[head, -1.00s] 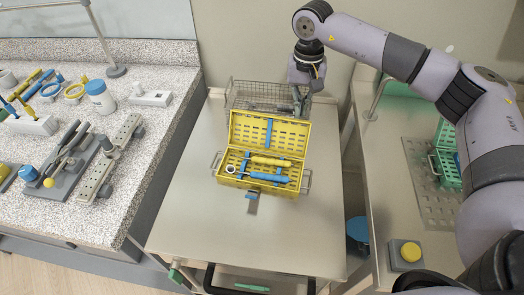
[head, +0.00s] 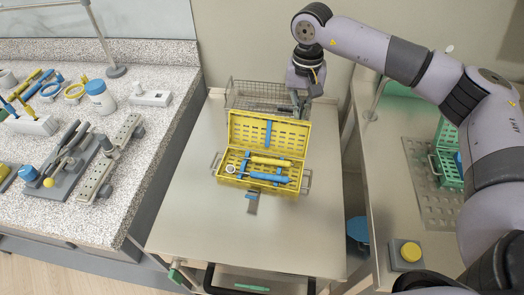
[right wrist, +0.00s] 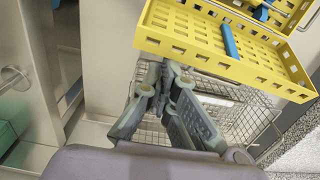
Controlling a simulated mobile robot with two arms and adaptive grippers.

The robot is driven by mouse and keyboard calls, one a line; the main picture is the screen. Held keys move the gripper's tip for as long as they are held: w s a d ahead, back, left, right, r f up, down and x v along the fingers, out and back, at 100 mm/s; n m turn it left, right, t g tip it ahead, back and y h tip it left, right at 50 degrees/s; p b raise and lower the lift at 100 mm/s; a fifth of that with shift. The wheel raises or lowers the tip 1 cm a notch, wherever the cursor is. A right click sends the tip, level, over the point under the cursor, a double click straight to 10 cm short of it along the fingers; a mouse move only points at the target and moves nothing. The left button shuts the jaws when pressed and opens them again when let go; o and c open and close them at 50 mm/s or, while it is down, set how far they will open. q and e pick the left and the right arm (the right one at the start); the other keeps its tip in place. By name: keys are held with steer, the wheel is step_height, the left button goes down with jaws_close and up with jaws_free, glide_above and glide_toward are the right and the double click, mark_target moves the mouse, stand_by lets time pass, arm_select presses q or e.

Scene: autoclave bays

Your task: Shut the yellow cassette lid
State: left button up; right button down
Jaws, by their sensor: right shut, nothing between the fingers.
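The yellow cassette (head: 236,183) sits on the steel cart, with its perforated lid (head: 250,132) standing open at the back. Inside lie a yellow-handled tool (head: 270,161) and a blue-handled tool (head: 268,177). A latch tab (head: 252,203) sticks out at the front. My right gripper (head: 300,112) is shut and empty, behind and right of the lid, over the wire basket. In the right wrist view the gripper fingers (right wrist: 165,85) are together, apart from the yellow lid (right wrist: 225,42). My left gripper is not in view.
A wire basket (head: 238,93) stands behind the cassette on the steel cart (head: 210,232). The cart top in front is clear. A speckled counter (head: 100,220) with tools is at left. A green cassette (head: 449,170) and yellow button (head: 410,252) are at right.

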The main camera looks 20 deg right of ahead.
mark_target(298, 121)
steer(key=shift+s, duration=0.1)
steer(key=shift+s+a+r+p, duration=0.25)
steer(key=shift+s+a+r, duration=0.15)
steer(key=shift+s+r, duration=0.15)
steer(key=shift+s+a+r+p, duration=0.2)
steer(key=shift+s+a+r, duration=0.2)
steer(key=shift+s, duration=0.25)
steer(key=shift+s+a+r, duration=0.2)
steer(key=shift+s+a, duration=0.25)
steer(key=shift+s, duration=0.25)
steer(key=shift+s+a+r, duration=0.15)
steer(key=shift+s+a, duration=0.25)
steer(key=shift+s, duration=0.3)
